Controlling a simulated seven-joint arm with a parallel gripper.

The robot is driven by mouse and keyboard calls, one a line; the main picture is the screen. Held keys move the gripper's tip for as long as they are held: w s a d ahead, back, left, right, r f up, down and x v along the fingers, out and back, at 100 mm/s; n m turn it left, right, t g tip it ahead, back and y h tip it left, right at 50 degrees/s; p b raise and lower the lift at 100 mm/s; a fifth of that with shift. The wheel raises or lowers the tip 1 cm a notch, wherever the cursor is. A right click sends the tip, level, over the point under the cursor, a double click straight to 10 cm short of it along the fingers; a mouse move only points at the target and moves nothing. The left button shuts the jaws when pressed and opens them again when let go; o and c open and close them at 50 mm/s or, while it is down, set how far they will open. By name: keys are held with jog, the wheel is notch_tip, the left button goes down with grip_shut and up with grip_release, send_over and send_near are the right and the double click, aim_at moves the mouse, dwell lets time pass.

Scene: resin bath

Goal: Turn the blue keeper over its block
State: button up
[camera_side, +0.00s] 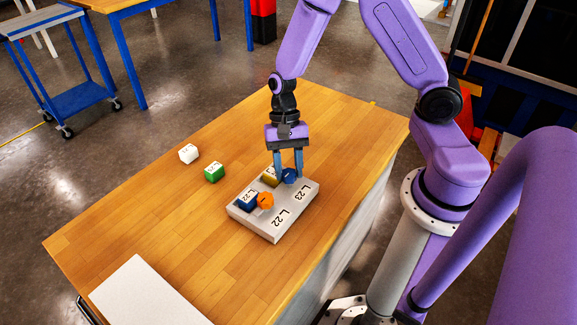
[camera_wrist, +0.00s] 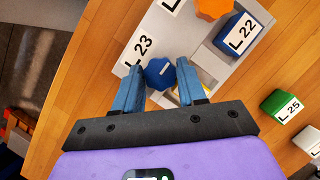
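The blue keeper (camera_side: 289,175) is a small faceted knob on the grey fixture (camera_side: 248,224), near its L.23 label. It also shows in the wrist view (camera_wrist: 158,73), with a short white mark on its top. A yellow block (camera_side: 270,179) sits in the slot beside it, partly hidden by my fingers; a sliver shows in the wrist view (camera_wrist: 182,95). My gripper (camera_side: 288,170) points down with one finger on each side of the blue keeper; it also shows in the wrist view (camera_wrist: 160,72). I cannot tell if the fingers press on the keeper.
A blue block (camera_side: 247,201) labelled L.22 sits in the fixture's other slot, beside an orange keeper (camera_side: 265,200). A green block (camera_side: 214,173) and a white block (camera_side: 188,153) lie loose on the wooden table. A white panel (camera_side: 145,295) lies at the near left. The tabletop between is clear.

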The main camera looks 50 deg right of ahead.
jog(key=c, duration=0.5)
jog(key=shift+n, duration=0.4)
jog(key=n+h, duration=0.1)
jog(key=n, duration=0.1)
jog(key=shift+a+n+g, duration=0.1)
jog(key=shift+n+g, duration=0.2)
jog(key=shift+n, duration=0.1)
jog(key=n+h, duration=0.1)
jog(key=n, duration=0.2)
jog(key=shift+w+a+n+h, duration=0.1)
jog(key=shift+n+h, duration=0.2)
jog(key=n+h, duration=0.1)
jog(key=n, duration=0.1)
jog(key=n+h, duration=0.1)
jog(key=n, duration=0.2)
jog(key=shift+a, duration=0.15)
jog(key=n+h, duration=0.1)
jog(key=n, duration=0.2)
jog(key=n+t, duration=0.1)
jog(key=n, duration=0.1)
jog(key=shift+a+n+h, duration=0.1)
jog(key=shift+n+h, duration=0.3)
jog(key=o, duration=1.1)
jog(key=shift+c, duration=0.2)
